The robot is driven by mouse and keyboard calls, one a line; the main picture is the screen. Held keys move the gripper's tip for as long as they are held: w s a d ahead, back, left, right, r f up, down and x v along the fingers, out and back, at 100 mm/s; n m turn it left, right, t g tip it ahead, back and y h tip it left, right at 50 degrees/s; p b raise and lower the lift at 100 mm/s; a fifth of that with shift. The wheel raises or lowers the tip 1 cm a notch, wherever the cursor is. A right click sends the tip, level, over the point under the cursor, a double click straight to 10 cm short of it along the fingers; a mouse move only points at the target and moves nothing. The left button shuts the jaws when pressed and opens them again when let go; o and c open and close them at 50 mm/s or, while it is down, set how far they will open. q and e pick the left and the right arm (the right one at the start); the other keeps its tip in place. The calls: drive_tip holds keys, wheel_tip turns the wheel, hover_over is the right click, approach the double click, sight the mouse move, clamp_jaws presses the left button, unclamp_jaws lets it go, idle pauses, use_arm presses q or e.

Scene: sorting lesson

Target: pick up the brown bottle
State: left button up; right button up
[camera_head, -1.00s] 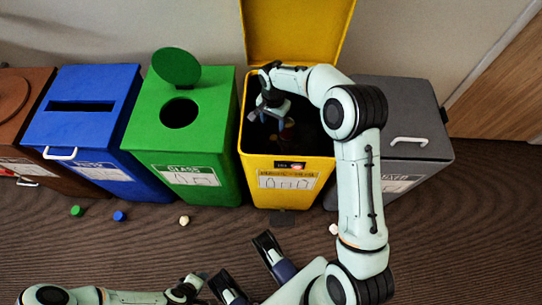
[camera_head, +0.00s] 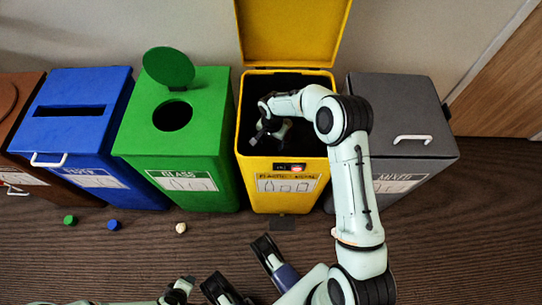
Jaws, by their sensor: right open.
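My right arm reaches into the open yellow bin (camera_head: 290,206), and the right gripper (camera_head: 268,132) is down inside it, below the rim. The gripper is open, with its fingers pointing down into the dark interior. I cannot make out a brown bottle in the view; the bin's contents are in shadow and partly hidden by my gripper and wrist. The end of my left arm (camera_head: 178,290) shows low at the bottom edge, too small and cut off to tell its jaws.
A green bin (camera_head: 205,140) with a round hole stands left of the yellow one. A blue bin (camera_head: 105,130) and a brown bin (camera_head: 30,155) stand further left, a grey bin (camera_head: 405,110) right. Small caps, green (camera_head: 70,220), blue (camera_head: 113,225) and whitish (camera_head: 181,228), lie on the floor.

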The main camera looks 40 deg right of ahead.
drive_tip(key=shift+f, duration=0.5)
clamp_jaws()
use_arm(q)
drive_tip(key=shift+s+f, duration=0.25)
drive_tip(key=shift+s, duration=0.1)
use_arm(e)
drive_tip(key=shift+r, duration=0.1)
